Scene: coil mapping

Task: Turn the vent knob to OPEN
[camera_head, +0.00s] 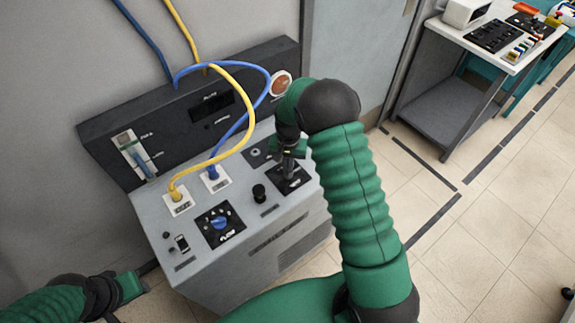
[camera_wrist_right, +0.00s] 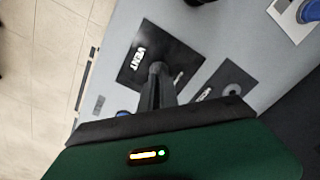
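The vent knob sits on a black plate marked VENT (camera_wrist_right: 140,52) on the console's sloping top. In the head view this plate (camera_head: 297,184) is partly covered by my right gripper. My right gripper (camera_head: 288,172) points down at the plate's middle. In the right wrist view my right gripper's fingers (camera_wrist_right: 157,80) are close together, at a rounded grey piece that looks like the knob. The knob is mostly hidden, so its pointing direction cannot be read.
The grey console (camera_head: 262,235) carries a blue knob (camera_head: 219,222), a black knob (camera_head: 259,193) and a small switch (camera_head: 182,243). A yellow cable (camera_head: 215,160) and a blue cable (camera_head: 238,122) plug in behind. A cart (camera_head: 440,100) stands at right; the floor between is clear.

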